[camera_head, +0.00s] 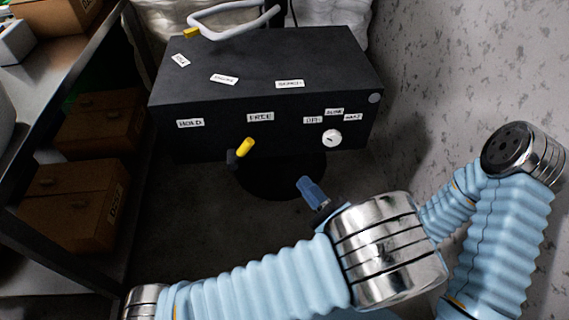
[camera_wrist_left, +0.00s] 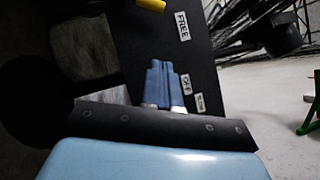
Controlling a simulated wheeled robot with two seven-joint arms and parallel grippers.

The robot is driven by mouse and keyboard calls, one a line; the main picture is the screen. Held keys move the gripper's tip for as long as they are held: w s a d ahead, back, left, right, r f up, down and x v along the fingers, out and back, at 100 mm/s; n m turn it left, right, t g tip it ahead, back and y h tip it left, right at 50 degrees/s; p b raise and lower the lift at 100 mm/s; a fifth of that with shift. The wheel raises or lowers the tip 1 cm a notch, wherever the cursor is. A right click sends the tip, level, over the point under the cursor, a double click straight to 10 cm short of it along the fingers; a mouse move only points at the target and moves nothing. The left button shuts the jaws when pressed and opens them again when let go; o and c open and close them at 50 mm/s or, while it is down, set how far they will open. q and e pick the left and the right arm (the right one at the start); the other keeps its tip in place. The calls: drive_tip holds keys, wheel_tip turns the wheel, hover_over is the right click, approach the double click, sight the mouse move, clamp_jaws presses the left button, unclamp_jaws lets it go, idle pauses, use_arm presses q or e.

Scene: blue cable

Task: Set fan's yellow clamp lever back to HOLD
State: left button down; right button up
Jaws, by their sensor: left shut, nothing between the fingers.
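The fan's black box (camera_head: 262,80) stands at the back, with HOLD (camera_head: 190,123) and FREE (camera_head: 260,116) labels on its front. The yellow clamp lever (camera_head: 245,147) sits below the FREE label, tilted up to the right from a dark pivot. Its yellow end also shows at the top of the left wrist view (camera_wrist_left: 150,4). My left gripper (camera_head: 306,184) is shut and empty, in front of the box, to the right of and below the lever, apart from it. Its blue fingers show together in the left wrist view (camera_wrist_left: 161,82). My right gripper is not in view.
A white knob (camera_head: 331,138) sits on the box front at the right. A pale looped tube (camera_head: 232,30) lies above the box top. A shelf with cardboard boxes (camera_head: 75,205) stands at the left, a speckled wall (camera_head: 470,70) at the right. Floor before the box is clear.

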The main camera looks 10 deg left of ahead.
sight(241, 149)
use_arm(q)
drive_tip(key=s+a+p+x, duration=0.1)
drive_tip(key=p+x, duration=0.3)
drive_tip(key=x, duration=0.8)
drive_tip(key=shift+s+a+r, duration=0.45)
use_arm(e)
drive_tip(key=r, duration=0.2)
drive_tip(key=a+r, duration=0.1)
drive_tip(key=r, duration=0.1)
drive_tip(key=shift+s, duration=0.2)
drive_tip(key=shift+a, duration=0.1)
